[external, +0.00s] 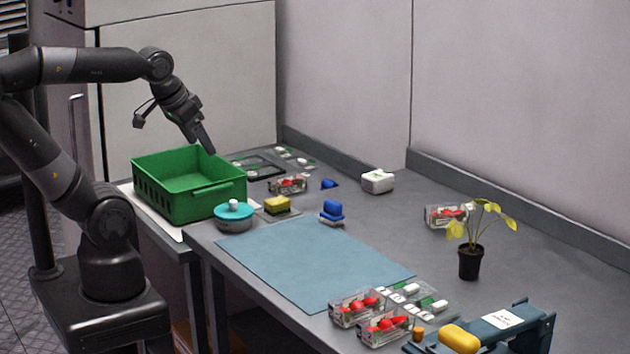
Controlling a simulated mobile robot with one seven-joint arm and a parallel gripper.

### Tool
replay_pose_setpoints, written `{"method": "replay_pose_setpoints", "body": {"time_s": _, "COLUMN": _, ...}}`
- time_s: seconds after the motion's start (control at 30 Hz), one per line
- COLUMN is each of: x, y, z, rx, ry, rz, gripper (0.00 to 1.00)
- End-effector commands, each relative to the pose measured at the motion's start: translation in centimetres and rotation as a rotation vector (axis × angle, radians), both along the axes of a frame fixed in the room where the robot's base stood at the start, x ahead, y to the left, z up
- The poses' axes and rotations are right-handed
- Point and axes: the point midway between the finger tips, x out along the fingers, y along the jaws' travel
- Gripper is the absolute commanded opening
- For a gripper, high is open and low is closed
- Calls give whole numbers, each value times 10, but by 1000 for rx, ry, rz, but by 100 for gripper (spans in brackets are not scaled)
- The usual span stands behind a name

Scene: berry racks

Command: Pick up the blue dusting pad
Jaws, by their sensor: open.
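A blue block-like pad with a raised top (332,212) sits on the grey table just beyond the blue-grey mat. A smaller blue piece (329,184) lies farther back, beside a berry box. I cannot tell for sure which of these two is the dusting pad. My gripper (208,147) is open, pointing down above the back right part of the green crate. It is well to the left of both blue things and higher than them.
The green crate (217,193) stands at the table's left end. Near it are a teal lidded pot (234,220) and a yellow sponge-like block (277,204). A white box (377,181), berry boxes (357,309) and a potted plant (470,262) stand around. The mat (305,262) is clear.

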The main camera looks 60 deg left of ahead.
Motion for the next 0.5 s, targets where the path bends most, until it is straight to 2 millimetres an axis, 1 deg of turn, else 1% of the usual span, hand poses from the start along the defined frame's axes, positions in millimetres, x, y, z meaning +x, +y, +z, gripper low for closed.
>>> {"method": "replay_pose_setpoints", "body": {"time_s": 0.17, "x": 3, "y": -1, "z": 1, "rx": -1, "ry": 6, "rz": 0, "gripper": 71}}
{"method": "replay_pose_setpoints", "body": {"time_s": 0.27, "x": 14, "y": -3, "z": 5, "rx": -8, "ry": 27, "rz": 6, "gripper": 71}}
{"method": "replay_pose_setpoints", "body": {"time_s": 0.37, "x": 34, "y": -6, "z": 10, "rx": -18, "ry": 64, "rz": 18, "gripper": 71}}
{"method": "replay_pose_setpoints", "body": {"time_s": 0.5, "x": 69, "y": -15, "z": 15, "rx": -32, "ry": 126, "rz": 38, "gripper": 71}}
